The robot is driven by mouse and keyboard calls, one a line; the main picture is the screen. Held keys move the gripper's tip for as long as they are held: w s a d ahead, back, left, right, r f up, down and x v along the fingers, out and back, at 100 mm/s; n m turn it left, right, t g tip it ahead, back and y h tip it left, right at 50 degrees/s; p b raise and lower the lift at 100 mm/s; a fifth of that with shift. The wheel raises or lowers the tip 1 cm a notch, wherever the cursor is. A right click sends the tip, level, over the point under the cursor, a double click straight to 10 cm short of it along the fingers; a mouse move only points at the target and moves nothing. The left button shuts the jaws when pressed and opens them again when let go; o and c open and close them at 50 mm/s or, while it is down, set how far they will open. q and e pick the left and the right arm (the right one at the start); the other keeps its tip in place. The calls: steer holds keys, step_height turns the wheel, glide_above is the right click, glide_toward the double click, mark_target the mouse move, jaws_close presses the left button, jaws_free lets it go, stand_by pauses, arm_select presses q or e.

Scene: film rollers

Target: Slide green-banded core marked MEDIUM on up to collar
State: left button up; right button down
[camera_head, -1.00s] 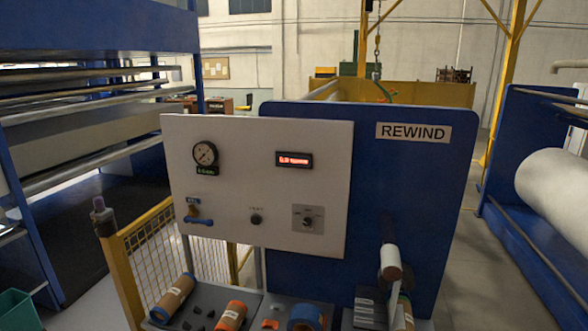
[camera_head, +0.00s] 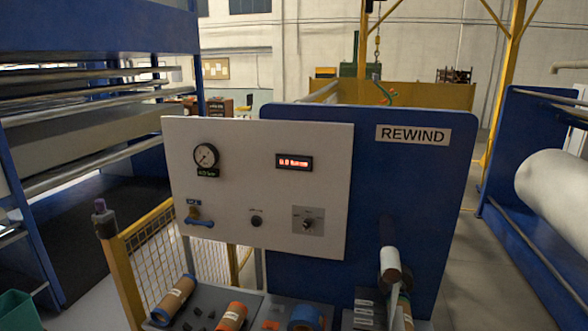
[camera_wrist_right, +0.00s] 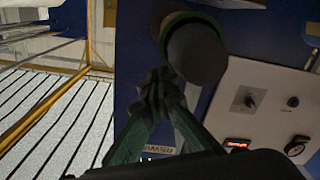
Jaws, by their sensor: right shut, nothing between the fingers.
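In the right wrist view a dark round-ended cylinder with a green rim (camera_wrist_right: 196,48) stands out in front of the blue panel. It may be the green-banded core; no MEDIUM mark is readable. My right gripper (camera_wrist_right: 160,92) is shut and empty, its fingertips just below and left of the cylinder; I cannot tell whether they touch it. The collar cannot be made out. My left gripper is not in view.
A blue-banded brown core (camera_head: 174,297) and an orange-banded core (camera_head: 232,315) lie on the grey bench at the bottom, with a blue roll (camera_head: 305,318) and small dark pieces. A white control panel (camera_head: 255,205) stands behind them. A yellow fence (camera_head: 150,255) is at the left.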

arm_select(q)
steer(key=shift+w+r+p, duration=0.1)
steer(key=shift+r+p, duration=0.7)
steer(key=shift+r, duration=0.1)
arm_select(e)
steer(key=v, duration=0.5)
steer(key=shift+s+d+r, duration=0.2)
steer(key=shift+s+r, duration=0.05)
steer(key=shift+s, duration=0.05)
